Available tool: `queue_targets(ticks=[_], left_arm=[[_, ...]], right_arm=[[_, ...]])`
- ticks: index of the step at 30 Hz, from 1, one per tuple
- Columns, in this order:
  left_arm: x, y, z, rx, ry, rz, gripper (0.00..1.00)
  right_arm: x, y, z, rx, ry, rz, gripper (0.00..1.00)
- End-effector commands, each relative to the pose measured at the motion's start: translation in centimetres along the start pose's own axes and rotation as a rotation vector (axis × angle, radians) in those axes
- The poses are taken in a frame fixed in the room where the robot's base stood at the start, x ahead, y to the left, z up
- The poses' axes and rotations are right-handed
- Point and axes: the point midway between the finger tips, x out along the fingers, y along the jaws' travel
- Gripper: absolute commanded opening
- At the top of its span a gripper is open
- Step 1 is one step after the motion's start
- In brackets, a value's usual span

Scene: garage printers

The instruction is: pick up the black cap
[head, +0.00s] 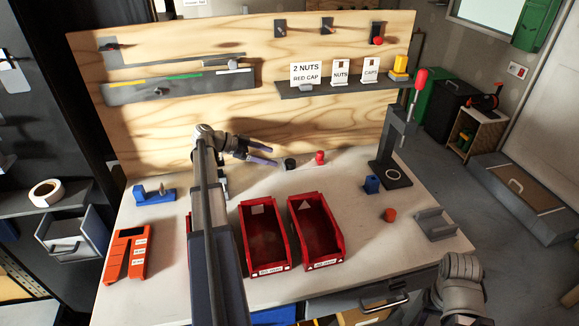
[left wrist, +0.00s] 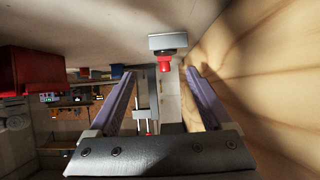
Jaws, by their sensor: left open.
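The black cap (head: 290,164) stands on the white workbench, near the wooden back panel. A red cap (head: 320,157) stands a little to its right. My left gripper (head: 271,157) is open and empty, just left of the black cap, its purple fingers pointing toward it. In the left wrist view the fingers (left wrist: 160,74) are spread, and the black cap (left wrist: 168,42) shows beyond the tips, with the red cap (left wrist: 165,64) partly behind it. My right arm is at the lower right of the head view; its fingers are out of view.
Two red bins (head: 264,260) (head: 329,253) stand in front of the caps. A press (head: 396,165) with a red-knobbed lever, a blue block (head: 372,184) and an orange-red piece (head: 389,214) are to the right. A shelf (head: 340,88) with signs hangs on the panel behind.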

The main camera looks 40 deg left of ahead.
Motion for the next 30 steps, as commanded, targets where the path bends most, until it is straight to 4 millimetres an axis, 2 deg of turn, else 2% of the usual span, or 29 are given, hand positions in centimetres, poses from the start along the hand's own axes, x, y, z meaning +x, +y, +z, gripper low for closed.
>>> queue_targets(ticks=[1,8,16,23,30], left_arm=[[0.3,0.0,0.6,0.0,0.0,0.0,0.83],[0.4,0.0,0.6,0.0,0.0,0.0,0.83],[2.9,-0.1,0.8,0.001,0.0,0.001,0.83],[3.5,-0.2,0.7,0.001,0.0,0.001,0.83],[6.8,-0.7,1.1,0.001,0.0,0.002,0.83]], right_arm=[[0.6,-0.1,0.0,0.0,0.0,0.0,0.5],[0.7,-0.1,0.0,0.0,0.0,0.0,0.5],[2.0,-0.2,-0.1,0.0,0.0,0.0,0.5],[2.3,-0.2,-0.1,0.0,0.0,0.0,0.5],[4.2,-0.4,-0.2,0.0,0.0,0.0,0.5]])
